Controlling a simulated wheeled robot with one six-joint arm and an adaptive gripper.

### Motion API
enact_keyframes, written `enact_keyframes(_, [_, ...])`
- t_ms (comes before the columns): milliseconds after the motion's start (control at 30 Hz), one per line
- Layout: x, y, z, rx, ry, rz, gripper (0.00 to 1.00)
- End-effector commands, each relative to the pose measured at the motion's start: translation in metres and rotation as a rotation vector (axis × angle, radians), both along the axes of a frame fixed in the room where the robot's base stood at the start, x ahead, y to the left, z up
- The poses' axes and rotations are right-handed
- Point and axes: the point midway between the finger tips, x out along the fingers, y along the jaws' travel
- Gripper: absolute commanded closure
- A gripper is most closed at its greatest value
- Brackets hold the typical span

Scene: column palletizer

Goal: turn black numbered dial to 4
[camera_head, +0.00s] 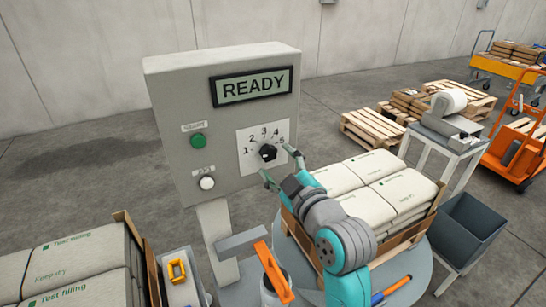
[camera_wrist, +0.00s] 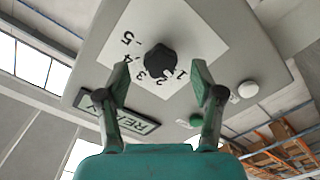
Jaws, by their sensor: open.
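The black dial (camera_head: 267,152) sits on a white plate numbered 1 to 5 on the front of a grey control box (camera_head: 172,108). In the wrist view the dial (camera_wrist: 161,58) lies between my two fingertips, near the middle top. My gripper (camera_head: 276,160) is open in front of the dial, one finger to its lower left and one to its right. In the wrist view my gripper (camera_wrist: 160,67) shows a gap on both sides of the dial. I cannot tell surely which number the dial points to.
A READY display (camera_head: 251,86), a green button (camera_head: 198,141) and a white button (camera_head: 207,183) are on the same box. Pallets of sacks (camera_head: 352,172) stand close behind my arm, and more sacks (camera_head: 70,265) at lower left. A grey bin (camera_head: 466,232) stands at right.

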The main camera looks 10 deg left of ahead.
Motion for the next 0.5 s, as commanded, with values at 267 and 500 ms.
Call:
enact_keyframes(267, [0.022,0.015,0.0,0.001,0.0,0.001,0.33])
enact_keyframes(500, [0.024,0.016,0.0,0.0,-0.001,0.001,0.33])
